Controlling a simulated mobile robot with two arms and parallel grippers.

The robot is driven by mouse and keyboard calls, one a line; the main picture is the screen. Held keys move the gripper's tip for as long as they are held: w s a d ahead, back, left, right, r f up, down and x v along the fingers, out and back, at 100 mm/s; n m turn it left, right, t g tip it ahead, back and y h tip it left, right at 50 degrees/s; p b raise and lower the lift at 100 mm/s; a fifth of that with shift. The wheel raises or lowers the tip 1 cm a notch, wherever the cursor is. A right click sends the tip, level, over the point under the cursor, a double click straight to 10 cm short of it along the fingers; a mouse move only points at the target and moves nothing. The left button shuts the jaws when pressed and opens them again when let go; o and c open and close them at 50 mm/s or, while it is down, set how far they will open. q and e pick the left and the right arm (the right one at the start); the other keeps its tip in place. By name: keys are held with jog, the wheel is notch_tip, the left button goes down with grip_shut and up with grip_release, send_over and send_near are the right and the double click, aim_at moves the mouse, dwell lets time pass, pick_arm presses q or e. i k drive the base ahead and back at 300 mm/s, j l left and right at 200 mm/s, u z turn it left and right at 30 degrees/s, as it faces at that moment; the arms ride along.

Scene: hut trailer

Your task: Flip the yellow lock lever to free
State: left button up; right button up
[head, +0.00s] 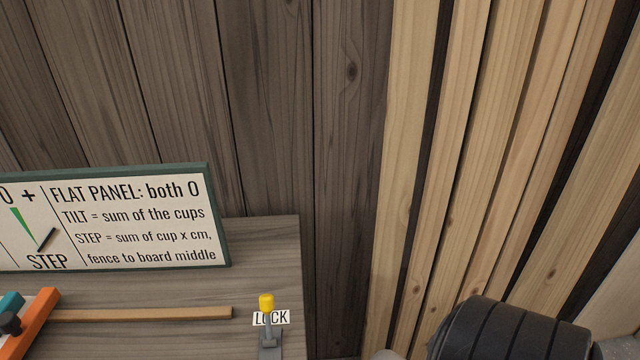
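The lock lever (267,304) has a yellow knob on a short grey stem. It stands upright on a grey base near the right end of the wooden bench. A white label reading LOCK sits right behind the stem and is partly covered by it. No FREE label is visible. Neither of my grippers shows in the head view.
A green-framed sign (130,220) stands behind the lever to the left. A wooden strip (140,314) and an orange block (40,322) lie left of the lever. A dark ribbed cylindrical shape (510,330) fills the lower right. Plank walls close off the back and right.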

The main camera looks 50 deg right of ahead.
aim_at(267, 301)
jog(key=z, duration=1.1)
jog(key=k, duration=0.5)
jog(key=k+u, duration=0.15)
jog(key=u, duration=1.45)
jog(key=l, duration=4.05)
